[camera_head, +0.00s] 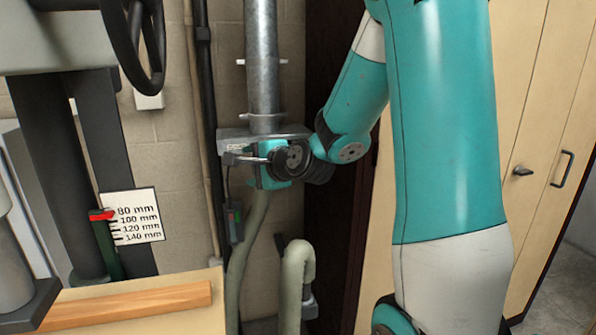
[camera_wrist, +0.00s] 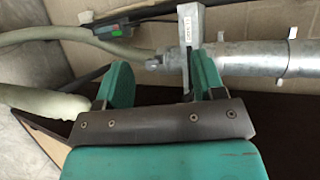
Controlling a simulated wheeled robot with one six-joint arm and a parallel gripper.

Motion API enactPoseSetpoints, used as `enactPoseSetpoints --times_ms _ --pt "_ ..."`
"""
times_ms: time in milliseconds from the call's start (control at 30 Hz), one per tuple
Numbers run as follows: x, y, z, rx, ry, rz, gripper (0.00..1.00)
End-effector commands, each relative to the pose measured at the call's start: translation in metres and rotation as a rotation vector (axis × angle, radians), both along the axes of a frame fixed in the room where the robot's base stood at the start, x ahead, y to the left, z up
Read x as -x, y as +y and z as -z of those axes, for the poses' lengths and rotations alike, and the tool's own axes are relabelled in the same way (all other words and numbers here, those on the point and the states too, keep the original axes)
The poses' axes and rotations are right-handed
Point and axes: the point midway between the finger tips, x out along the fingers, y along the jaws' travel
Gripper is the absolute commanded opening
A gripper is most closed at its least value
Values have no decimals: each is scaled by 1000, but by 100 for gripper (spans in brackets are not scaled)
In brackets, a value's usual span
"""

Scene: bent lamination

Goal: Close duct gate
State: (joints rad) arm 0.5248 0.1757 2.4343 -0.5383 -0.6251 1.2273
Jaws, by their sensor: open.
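The duct gate (camera_head: 238,138) is a grey metal plate housing across the vertical galvanised duct (camera_head: 262,60) in the head view. In the wrist view the gate's pale labelled plate (camera_wrist: 190,22) stands across the pipe, just beyond the fingers and close to the right one. My gripper (camera_wrist: 163,66) is open, its two teal fingers apart with no object held between them. Whether the right finger touches the plate I cannot tell. In the head view my wrist is just below the gate, and its dark round joint partly hides the gripper.
A flexible hose (camera_head: 252,240) hangs below the gate, with a small control box (camera_head: 234,222) beside it. A curved pipe (camera_head: 296,270) stands lower right. A machine with a handwheel (camera_head: 135,40) and millimetre scale (camera_head: 132,219) is at left. Tan cabinets (camera_head: 535,90) stand at right.

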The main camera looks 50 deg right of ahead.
Motion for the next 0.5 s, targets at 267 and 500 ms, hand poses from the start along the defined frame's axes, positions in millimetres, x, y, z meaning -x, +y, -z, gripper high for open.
enactPoseSetpoints --times_ms 267,500 --pt "32 -150 37 -309 -382 497 63" --pt "21 -173 30 -339 -433 536 63"
